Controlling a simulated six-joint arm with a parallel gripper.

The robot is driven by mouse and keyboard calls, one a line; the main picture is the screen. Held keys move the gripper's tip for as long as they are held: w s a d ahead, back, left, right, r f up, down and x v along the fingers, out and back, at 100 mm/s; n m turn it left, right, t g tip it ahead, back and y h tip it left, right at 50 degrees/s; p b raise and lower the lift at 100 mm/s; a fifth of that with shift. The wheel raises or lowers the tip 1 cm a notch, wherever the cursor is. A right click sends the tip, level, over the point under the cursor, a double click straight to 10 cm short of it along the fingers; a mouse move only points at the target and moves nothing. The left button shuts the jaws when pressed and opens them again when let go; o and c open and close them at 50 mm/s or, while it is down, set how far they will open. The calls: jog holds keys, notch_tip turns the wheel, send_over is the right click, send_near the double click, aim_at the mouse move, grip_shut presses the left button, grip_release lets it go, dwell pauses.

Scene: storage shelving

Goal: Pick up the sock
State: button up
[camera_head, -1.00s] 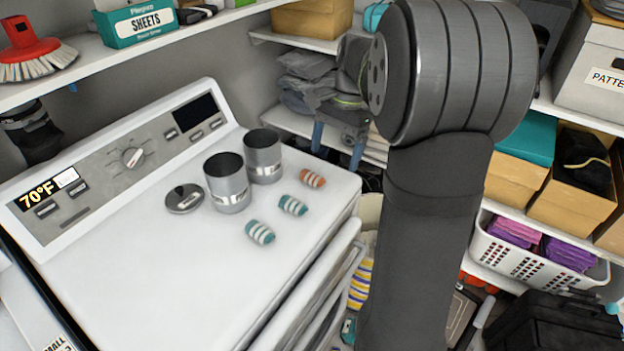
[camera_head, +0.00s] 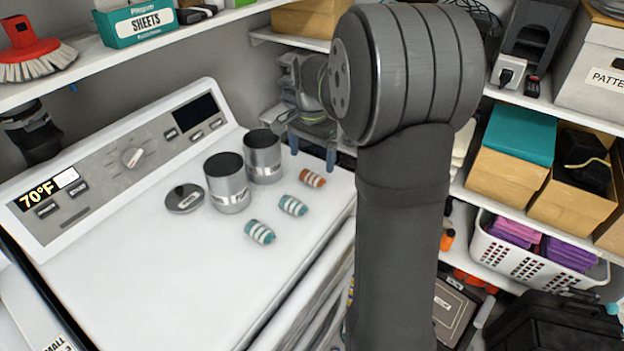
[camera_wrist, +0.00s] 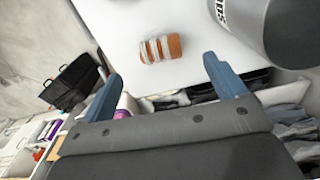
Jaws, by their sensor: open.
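Several small rolled striped socks lie on the white top of the machine. The orange and white sock (camera_head: 312,178) is nearest my gripper. Two teal and white socks (camera_head: 293,205) (camera_head: 260,232) lie to its lower left. My gripper (camera_head: 313,156) is open and empty, with its blue fingers just behind the orange sock at the machine's far right corner. In the wrist view, the orange sock (camera_wrist: 160,48) lies ahead of and between the two spread fingers of my gripper (camera_wrist: 165,75), apart from both.
Two metal canisters (camera_head: 227,183) (camera_head: 263,157) stand left of the socks, with a round lid (camera_head: 184,198) beside them. One canister looms close to the right finger in the wrist view (camera_wrist: 270,28). The front of the machine top is clear. Shelves stand behind and at right.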

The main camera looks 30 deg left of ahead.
aim_at(312, 175)
notch_tip(312, 175, down, 6)
jog(key=shift+r, duration=0.15)
dwell(0.3)
jog(key=c, duration=1.1)
